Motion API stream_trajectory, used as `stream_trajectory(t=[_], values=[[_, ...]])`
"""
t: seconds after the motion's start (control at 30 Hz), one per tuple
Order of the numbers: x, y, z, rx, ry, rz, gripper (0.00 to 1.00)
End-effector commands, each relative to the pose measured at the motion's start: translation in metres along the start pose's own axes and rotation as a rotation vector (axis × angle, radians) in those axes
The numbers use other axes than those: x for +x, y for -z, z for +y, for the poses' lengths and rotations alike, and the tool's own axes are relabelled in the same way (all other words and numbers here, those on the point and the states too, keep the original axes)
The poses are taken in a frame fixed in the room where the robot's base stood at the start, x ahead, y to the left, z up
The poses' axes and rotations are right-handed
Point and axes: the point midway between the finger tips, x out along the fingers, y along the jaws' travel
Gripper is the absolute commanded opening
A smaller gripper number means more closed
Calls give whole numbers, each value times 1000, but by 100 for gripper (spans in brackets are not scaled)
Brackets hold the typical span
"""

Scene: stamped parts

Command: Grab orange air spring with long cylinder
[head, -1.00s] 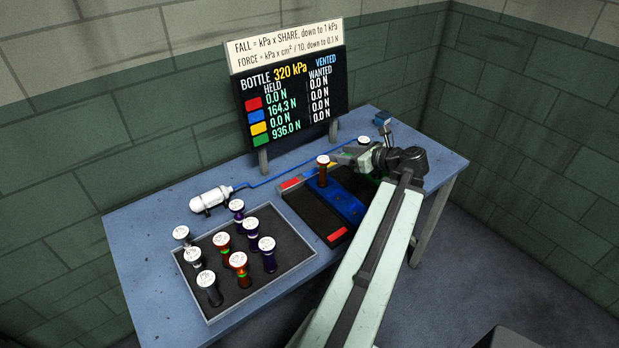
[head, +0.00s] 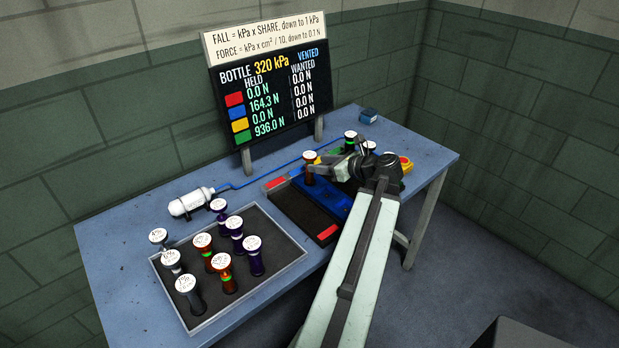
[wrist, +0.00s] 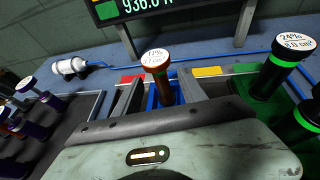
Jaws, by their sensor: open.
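An orange-brown air spring (head: 309,170) with a white round cap stands upright in the blue bay (head: 336,205) of the rack. In the wrist view the same spring (wrist: 158,80) shows a tall plain body and a cap reading about 17%. My gripper (head: 322,168) is open at this spring. In the wrist view its two grey fingers (wrist: 158,92) stand either side of the spring, with no clear grip on it. Two more orange springs, one farther (head: 204,256) and one nearer (head: 225,280), stand in the grey tray (head: 290,262); their cylinder lengths are hard to compare.
Green-banded dark springs (wrist: 272,75) stand close right of my gripper. A white bottle (head: 191,203) with a blue hose lies behind the tray. A display board (head: 270,95) reads 320 kPa, vented.

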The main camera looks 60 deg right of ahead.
Motion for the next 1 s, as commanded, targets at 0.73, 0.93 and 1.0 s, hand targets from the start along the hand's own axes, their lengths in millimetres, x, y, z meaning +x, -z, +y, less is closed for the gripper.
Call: stream_trajectory(t=[0.73, 0.93, 1.0], values=[[50, -5, 2, -1, -1, 0, 0], [51, -5, 2, -1, -1, 0, 0], [51, -5, 2, -1, -1, 0, 0]])
